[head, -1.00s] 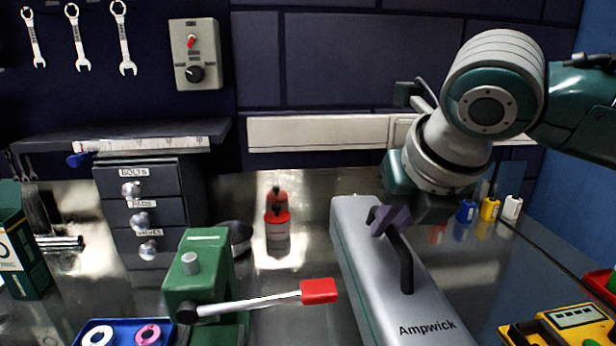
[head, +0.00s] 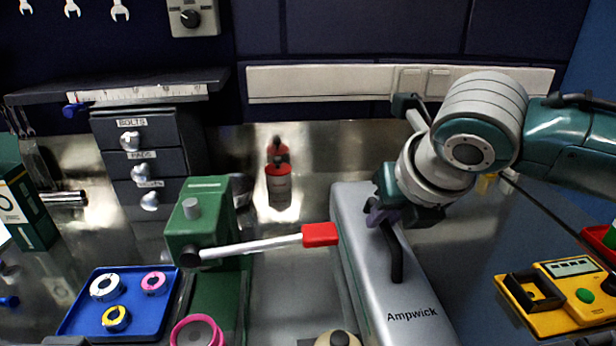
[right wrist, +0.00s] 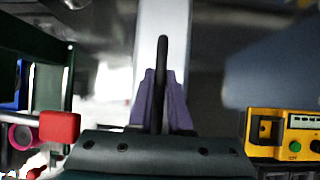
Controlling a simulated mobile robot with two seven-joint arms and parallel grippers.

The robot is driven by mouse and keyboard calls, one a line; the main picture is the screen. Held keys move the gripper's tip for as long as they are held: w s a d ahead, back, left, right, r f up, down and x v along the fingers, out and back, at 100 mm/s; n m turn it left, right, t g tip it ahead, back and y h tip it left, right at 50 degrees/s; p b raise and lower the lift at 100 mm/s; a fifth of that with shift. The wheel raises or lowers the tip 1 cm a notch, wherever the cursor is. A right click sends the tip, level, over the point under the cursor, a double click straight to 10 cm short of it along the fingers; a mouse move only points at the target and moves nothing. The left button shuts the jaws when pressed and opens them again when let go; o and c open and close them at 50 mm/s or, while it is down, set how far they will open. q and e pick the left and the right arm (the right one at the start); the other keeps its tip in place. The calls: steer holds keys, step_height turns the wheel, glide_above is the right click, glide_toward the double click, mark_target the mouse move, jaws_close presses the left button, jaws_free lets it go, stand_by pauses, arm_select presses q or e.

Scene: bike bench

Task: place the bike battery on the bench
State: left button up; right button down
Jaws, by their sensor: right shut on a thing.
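The bike battery (head: 372,285) is a long silver-grey case marked "Ampwick", lying lengthwise in the middle right of the head view. Its black handle (head: 396,256) stands up from the top. My right gripper (head: 380,216) is shut on the handle near its far end. In the right wrist view the purple fingers (right wrist: 162,105) close on both sides of the black handle (right wrist: 162,60). The battery's underside is hidden, so I cannot tell whether it touches the shiny metal bench (head: 290,285). My left gripper is not in view.
A green vise (head: 208,230) has a red-tipped lever (head: 320,234) that reaches the battery's left edge in the picture. A blue tray (head: 80,318) with rings lies front left. A yellow meter (head: 560,295) lies right. A red bottle (head: 279,183) and drawers (head: 145,165) stand behind.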

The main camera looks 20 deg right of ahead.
steer(key=shift+w+r, duration=0.2)
steer(key=shift+r, duration=0.15)
steer(key=c, duration=1.2)
jaws_free()
steer(key=shift+s+f, duration=0.15)
steer(key=shift+f, duration=0.15)
steer(key=o, duration=0.4)
steer(key=shift+c, duration=0.2)
steer(key=shift+r, duration=0.15)
steer(key=shift+s+r, duration=0.2)
steer(key=shift+r, duration=0.15)
steer(key=p+v, duration=0.2)
steer(key=v, duration=0.9)
